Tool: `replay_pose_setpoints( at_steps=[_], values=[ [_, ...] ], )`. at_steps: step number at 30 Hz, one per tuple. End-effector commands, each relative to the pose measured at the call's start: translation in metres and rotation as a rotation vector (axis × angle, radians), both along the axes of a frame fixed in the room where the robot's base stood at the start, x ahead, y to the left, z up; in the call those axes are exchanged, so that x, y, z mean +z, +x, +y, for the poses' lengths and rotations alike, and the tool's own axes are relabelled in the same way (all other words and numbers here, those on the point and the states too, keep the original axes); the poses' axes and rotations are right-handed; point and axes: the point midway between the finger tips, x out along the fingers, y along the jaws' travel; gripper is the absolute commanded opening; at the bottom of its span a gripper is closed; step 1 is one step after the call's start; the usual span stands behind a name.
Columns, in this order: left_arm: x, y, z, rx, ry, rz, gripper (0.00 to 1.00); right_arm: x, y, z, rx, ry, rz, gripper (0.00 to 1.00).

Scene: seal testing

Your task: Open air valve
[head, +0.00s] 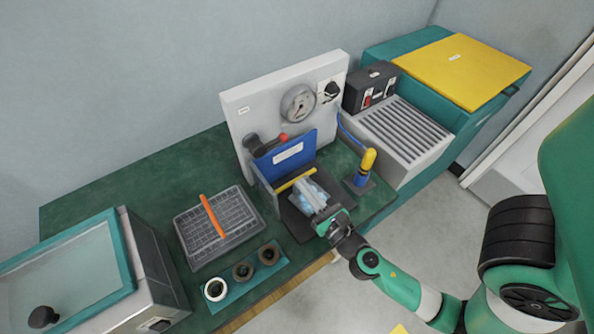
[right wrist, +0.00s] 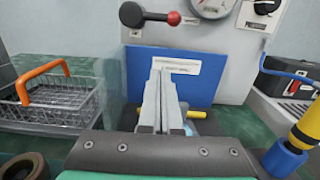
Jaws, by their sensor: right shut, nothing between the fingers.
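An upright grey panel (head: 240,100) carries a black lever with a red ball end (head: 283,137), a round gauge (head: 298,104) and a black knob (head: 331,90) on a white plate. The lever (right wrist: 173,18) lies roughly level in the right wrist view, its ball to the right. The labels are too small to tell which control is the air valve. My left gripper is not in view.
The blue plate (head: 285,157) stands between my right gripper and the panel. A yellow-and-blue tool (head: 366,166) on a blue hose stands to the right.

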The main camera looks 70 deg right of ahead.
Motion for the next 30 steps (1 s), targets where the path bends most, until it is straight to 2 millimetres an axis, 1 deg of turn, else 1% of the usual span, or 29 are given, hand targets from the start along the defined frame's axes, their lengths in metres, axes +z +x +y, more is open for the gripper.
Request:
replay_pose_setpoints(
  at_steps=[1,6,13,15,18,22,30],
  values=[
    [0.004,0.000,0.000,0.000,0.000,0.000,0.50,0.004,0.006,-0.006,-0.004,-0.001,-0.003,0.00],
    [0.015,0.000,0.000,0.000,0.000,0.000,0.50,0.008,0.033,-0.028,-0.005,-0.003,-0.006,0.00],
    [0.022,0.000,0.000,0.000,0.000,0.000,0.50,0.008,0.073,-0.058,-0.003,-0.001,-0.004,0.00],
    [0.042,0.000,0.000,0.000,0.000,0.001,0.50,0.029,0.073,-0.057,0.000,0.000,-0.004,0.00],
    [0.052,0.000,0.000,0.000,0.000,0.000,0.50,0.040,0.075,-0.058,0.000,-0.001,-0.003,0.00],
    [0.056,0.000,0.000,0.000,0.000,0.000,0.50,0.045,0.076,-0.059,0.000,0.000,-0.002,0.00],
    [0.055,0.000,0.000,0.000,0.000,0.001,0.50,0.044,0.076,-0.059,0.000,-0.001,-0.002,0.00]
  ],
)
